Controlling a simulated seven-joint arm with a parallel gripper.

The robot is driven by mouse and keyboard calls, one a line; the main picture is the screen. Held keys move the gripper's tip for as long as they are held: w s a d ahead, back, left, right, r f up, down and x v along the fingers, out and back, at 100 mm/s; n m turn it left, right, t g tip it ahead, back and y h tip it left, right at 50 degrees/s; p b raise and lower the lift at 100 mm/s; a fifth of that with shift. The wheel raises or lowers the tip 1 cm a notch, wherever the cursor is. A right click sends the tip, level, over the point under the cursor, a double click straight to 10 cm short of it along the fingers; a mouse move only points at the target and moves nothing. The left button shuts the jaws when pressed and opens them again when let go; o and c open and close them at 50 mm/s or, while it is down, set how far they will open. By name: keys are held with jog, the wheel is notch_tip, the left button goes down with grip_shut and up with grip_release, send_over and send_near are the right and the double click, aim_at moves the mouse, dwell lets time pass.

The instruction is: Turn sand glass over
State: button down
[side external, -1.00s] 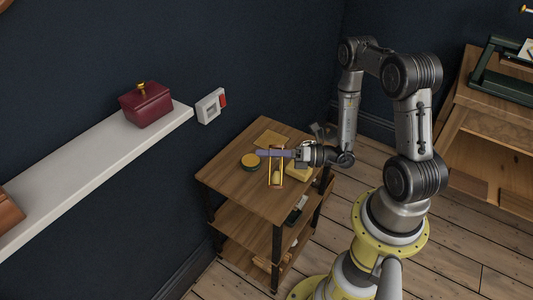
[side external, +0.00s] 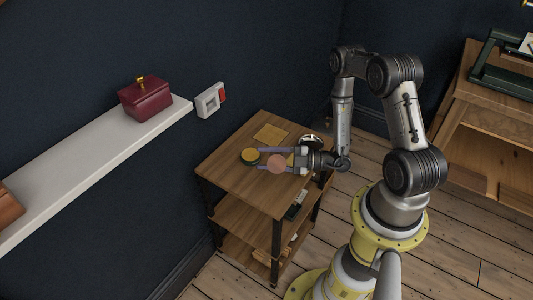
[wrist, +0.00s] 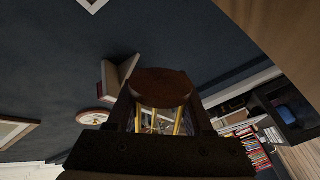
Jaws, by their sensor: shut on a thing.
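My gripper (side external: 264,159) is shut on the sand glass above the top of the small wooden table (side external: 237,182). In the side view the sand glass (side external: 277,164) shows mostly as a round reddish end cap between the fingers, so it is seen nearly end-on. In the wrist view the sand glass (wrist: 162,88) shows its dark wooden end disc, with gold rods and some clear glass below it, between the two dark fingers. Its other end is hidden, and I cannot make out the sand.
A flat yellowish square (side external: 271,134) lies at the table's back. A dark and white round object (side external: 312,142) is beside my wrist. A white wall shelf (side external: 95,175) holds a dark red box (side external: 146,99).

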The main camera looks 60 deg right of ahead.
aim_at(289, 195)
jog(key=shift+s+a+f+m, duration=0.25)
jog(key=shift+a+f+m, duration=0.15)
jog(key=shift+f+m, duration=1.4)
jog(key=shift+s+a+f+m, duration=0.2)
jog(key=shift+a+f+m, duration=0.2)
jog(key=shift+f+m, duration=1.4)
jog(key=shift+s+a+f+m, duration=0.25)
jog(key=shift+a+f+m, duration=0.15)
jog(key=shift+f+m, duration=1.4)
jog(key=shift+f, duration=0.4)
jog(key=shift+c, duration=1)
grip_release()
jog(key=shift+s+d, duration=0.1)
jog(key=shift+v, duration=3.65)
